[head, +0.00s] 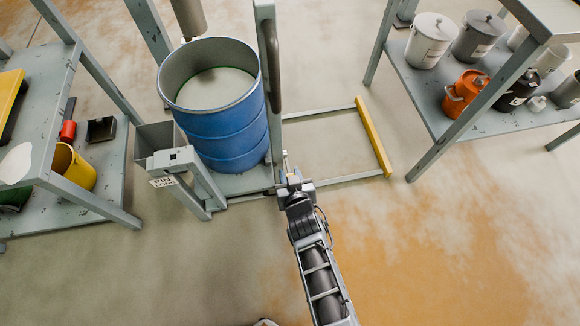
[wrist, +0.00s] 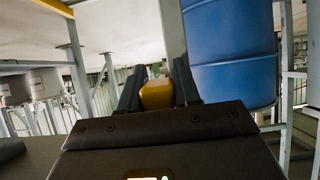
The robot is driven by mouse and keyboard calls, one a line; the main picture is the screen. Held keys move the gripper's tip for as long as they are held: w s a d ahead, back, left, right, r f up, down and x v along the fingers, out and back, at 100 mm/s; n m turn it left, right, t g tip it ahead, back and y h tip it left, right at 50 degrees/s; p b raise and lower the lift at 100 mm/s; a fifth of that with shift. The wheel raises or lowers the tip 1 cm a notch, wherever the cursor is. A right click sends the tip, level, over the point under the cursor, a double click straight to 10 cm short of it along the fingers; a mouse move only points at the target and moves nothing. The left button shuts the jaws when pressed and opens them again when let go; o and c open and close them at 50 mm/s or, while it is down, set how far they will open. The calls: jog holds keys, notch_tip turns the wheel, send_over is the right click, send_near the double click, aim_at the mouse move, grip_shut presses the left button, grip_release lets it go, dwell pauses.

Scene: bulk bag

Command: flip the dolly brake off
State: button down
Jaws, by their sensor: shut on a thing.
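My gripper (head: 287,178) is low beside the grey post at the right of the blue drum (head: 228,125). In the wrist view my gripper (wrist: 158,82) has its dark fingers closed on a yellow piece (wrist: 157,95), which looks like the brake lever. In the head view the held piece is small and mostly hidden by my gripper. The drum stands upright on a low grey base (head: 247,182), which looks like the dolly. The drum also shows in the wrist view (wrist: 230,50), right of the fingers. The brake's setting cannot be made out.
A floor frame with a yellow bar (head: 373,137) lies right of my gripper. A grey bin stand (head: 180,158) is left of the drum. A shelf (head: 425,85) with cans is at upper right, a grey workbench (head: 50,185) at left. The floor in front is clear.

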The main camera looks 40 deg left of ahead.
aim_at(289, 167)
notch_tip(289, 167, up, 2)
jog(key=g+h+p, duration=0.1)
jog(key=p, duration=0.3)
jog(key=shift+w+r+g+h, duration=0.1)
jog(key=shift+w+g+h, duration=0.05)
jog(key=shift+g+h, duration=0.2)
jog(key=shift+w+a+r+g+h+p, duration=0.2)
jog(key=shift+r+g+h+p, duration=0.25)
jog(key=shift+g+h+p, duration=0.5)
jog(key=c, duration=0.9)
grip_release()
jog(key=shift+a, duration=0.1)
jog(key=p+v, duration=0.4)
jog(key=v, duration=0.2)
jog(key=shift+a+p, duration=0.1)
jog(key=shift+p, duration=0.25)
jog(key=shift+p+v, duration=0.4)
jog(key=shift+v, duration=0.6)
